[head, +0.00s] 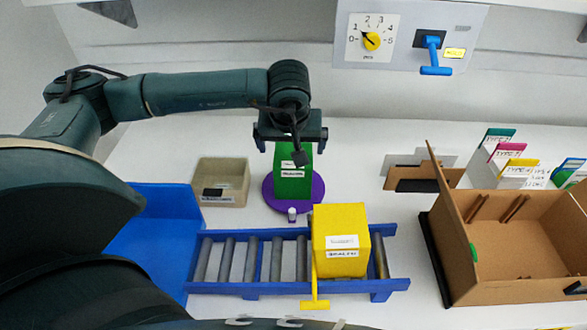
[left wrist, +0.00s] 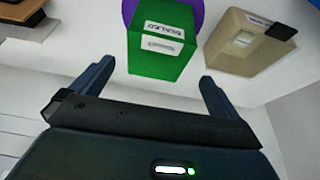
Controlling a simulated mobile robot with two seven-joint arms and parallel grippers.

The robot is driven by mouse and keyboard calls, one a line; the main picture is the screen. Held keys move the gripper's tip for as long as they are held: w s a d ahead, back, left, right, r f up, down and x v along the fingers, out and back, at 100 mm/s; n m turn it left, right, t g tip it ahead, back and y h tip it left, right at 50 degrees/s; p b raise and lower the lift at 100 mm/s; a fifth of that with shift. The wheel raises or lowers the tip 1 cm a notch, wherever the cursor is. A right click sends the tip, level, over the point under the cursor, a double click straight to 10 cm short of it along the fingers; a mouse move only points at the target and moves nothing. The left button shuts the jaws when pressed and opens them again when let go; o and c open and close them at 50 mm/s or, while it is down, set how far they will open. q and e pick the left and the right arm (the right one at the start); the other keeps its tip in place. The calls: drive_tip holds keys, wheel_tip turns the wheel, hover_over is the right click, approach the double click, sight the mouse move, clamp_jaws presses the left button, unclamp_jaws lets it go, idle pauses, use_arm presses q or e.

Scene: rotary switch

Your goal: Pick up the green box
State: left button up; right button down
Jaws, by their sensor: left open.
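The green box (head: 292,178) stands upright on a round purple disc (head: 268,196) in the head view, with white labels on its face. My left gripper (head: 290,143) is above the box, pointing down, and covers part of its top. In the left wrist view the green box (left wrist: 162,42) lies ahead of and between the two open fingers (left wrist: 152,85), with nothing held. Whether the fingers overlap the box's sides in height is hard to tell. My right gripper is not in view.
A beige bin (head: 221,182) stands left of the disc. A blue roller conveyor (head: 240,287) in front carries a yellow box (head: 341,238). An open cardboard box (head: 510,245) is at the right. A wall panel with a yellow rotary knob (head: 371,41) and blue handle (head: 433,57) is behind.

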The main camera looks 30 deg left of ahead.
sight(293, 172)
use_arm(q)
drive_tip(key=shift+d+p+x, duration=0.2)
drive_tip(key=shift+p+x, duration=0.45)
drive_tip(key=shift+x, duration=2.85)
drive_tip(key=shift+c, duration=0.4)
drive_tip(key=c, duration=1.1)
drive_tip(key=shift+c, duration=0.4)
drive_tip(key=shift+r, duration=0.1)
